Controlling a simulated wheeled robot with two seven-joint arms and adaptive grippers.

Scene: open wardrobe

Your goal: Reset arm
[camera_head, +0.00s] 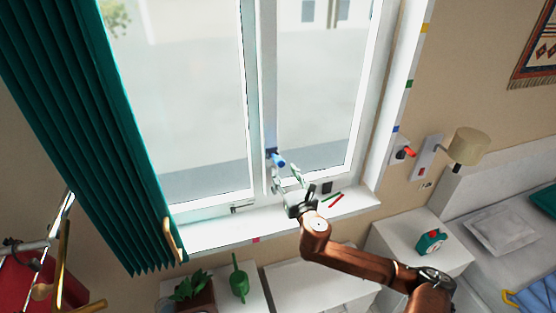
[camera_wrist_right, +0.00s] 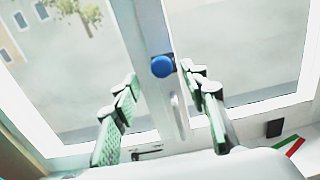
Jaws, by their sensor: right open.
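My right gripper (camera_head: 288,178) is open in front of the window frame (camera_head: 266,100), at the end of my brown arm coming from the lower right. A window handle with a blue end (camera_head: 278,160) sits on the middle post, just beyond the fingertips. In the right wrist view, the two green-padded fingers of the right gripper (camera_wrist_right: 158,78) are spread with nothing between the pads. The handle's round blue end (camera_wrist_right: 162,66) shows between and beyond the tips; whether a finger touches it I cannot tell. My left gripper is not in view.
The white sill (camera_head: 215,235) lies below, with red and green sticks (camera_head: 334,201) at its right. A teal curtain (camera_head: 90,140) hangs left. Below stand a potted plant (camera_head: 190,288) and a white nightstand (camera_head: 395,236) with a green clock (camera_head: 431,241). A lamp (camera_head: 468,146) and bed are right.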

